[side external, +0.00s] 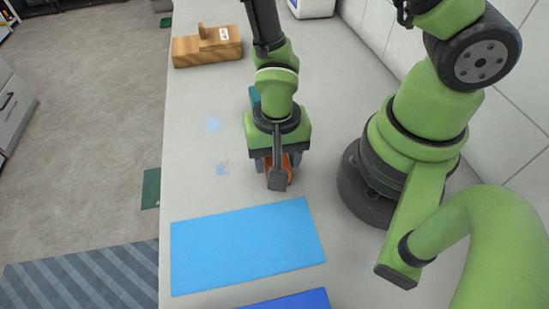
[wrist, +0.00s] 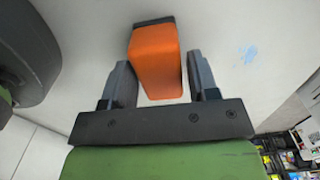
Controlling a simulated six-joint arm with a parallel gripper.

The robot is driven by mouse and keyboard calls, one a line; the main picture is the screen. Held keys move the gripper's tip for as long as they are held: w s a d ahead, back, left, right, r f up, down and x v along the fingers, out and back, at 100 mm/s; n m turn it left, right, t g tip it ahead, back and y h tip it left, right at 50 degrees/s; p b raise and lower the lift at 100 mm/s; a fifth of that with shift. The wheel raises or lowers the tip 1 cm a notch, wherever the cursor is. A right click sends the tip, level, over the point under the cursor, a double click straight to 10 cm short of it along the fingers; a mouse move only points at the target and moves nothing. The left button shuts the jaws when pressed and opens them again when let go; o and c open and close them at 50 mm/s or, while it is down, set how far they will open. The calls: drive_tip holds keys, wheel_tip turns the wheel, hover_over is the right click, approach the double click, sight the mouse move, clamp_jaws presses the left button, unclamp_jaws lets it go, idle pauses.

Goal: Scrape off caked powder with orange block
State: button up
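The orange block (wrist: 156,62) stands between the two fingers of my gripper (wrist: 160,82) in the wrist view, with a dark edge at its far end. A gap shows on each side of the block, so the fingers are open around it. In the side view my gripper (side external: 277,162) is low over the counter and hides most of the orange block (side external: 288,166). Two pale blue powder patches, an upper one (side external: 213,123) and a lower one (side external: 222,168), lie on the counter left of my gripper. One blue patch (wrist: 249,54) also shows right of the block in the wrist view.
A light blue mat (side external: 245,250) lies in front, with a darker blue sheet (side external: 300,301) below it. A wooden block with a handle (side external: 207,47) sits at the back. A teal thing (side external: 254,96) is partly hidden behind my gripper. The counter's left edge drops to the floor.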

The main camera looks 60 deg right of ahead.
drive_tip(key=c, duration=0.8)
drive_tip(key=shift+o, duration=0.2)
drive_tip(key=shift+r, duration=3)
